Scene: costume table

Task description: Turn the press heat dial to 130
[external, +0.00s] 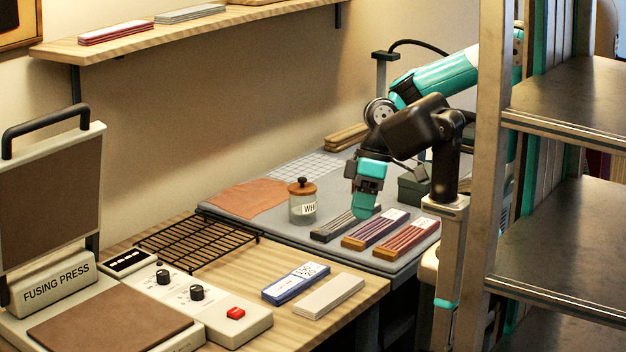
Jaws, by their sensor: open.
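The fusing press (52,280) stands at the front left with its lid raised. Its control panel (215,316) carries two black dials, one at the back left (163,277) and one nearer the red button (196,292). The marks around the dials are too small to read, so I cannot tell which is the heat dial or where either points. My gripper (366,204) is open and points down over the grey mat, near the dark grey bundle of sticks, well to the right of the press. Nothing shows between its fingers.
A black wire rack (196,244) lies behind the panel. A blue box (296,282) and a pale block (329,297) lie right of it. A lidded glass jar (302,205) stands on the grey mat (262,216). A metal shelf rack (560,240) fills the right foreground.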

